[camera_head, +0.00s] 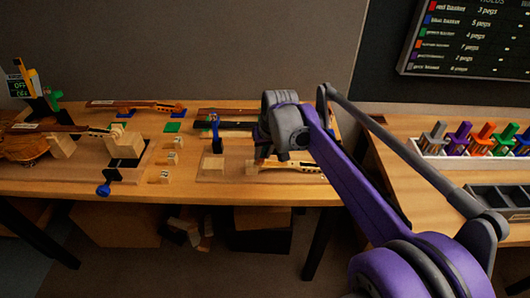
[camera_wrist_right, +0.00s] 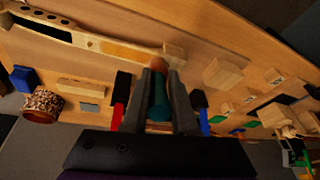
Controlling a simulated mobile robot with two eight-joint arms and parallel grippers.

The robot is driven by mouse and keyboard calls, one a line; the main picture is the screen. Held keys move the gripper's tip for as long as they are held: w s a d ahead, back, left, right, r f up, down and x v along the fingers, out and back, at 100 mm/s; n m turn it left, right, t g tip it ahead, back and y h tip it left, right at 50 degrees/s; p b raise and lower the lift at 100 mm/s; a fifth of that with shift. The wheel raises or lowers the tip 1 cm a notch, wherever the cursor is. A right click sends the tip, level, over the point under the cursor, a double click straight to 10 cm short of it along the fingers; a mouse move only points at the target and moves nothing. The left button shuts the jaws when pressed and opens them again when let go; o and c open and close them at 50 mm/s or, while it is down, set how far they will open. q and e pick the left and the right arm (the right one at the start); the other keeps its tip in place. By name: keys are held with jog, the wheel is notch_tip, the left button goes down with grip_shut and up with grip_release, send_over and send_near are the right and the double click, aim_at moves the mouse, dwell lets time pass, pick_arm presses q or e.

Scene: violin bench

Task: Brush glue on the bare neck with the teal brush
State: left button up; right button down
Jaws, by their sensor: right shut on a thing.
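My right gripper is shut on the teal brush (camera_wrist_right: 158,108), whose teal handle and brownish end show between the dark fingers (camera_wrist_right: 160,85) in the wrist view. In the head view my right wrist covers the fingers and the brush. The bare pale wooden neck (camera_head: 292,166) lies on the bench at the right end, just under my wrist. In the wrist view the pale neck (camera_wrist_right: 125,50) runs beside the brush's far end; I cannot tell whether they touch. My left gripper is not in view.
A speckled brown pot (camera_wrist_right: 42,105) and a blue block (camera_wrist_right: 24,78) stand at the left of the wrist view. A blue clamp (camera_head: 215,132) and wooden blocks (camera_head: 173,157) are left of the neck. A second bench (camera_head: 400,124) with coloured pegs stands at right.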

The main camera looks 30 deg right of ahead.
jog(key=shift+w+a+r, duration=0.2)
jog(key=shift+a+r, duration=0.1)
notch_tip(320, 180, up, 4)
jog(key=p, duration=0.3)
jog(key=shift+r+p, duration=1.25)
jog(key=shift+r, duration=0.6)
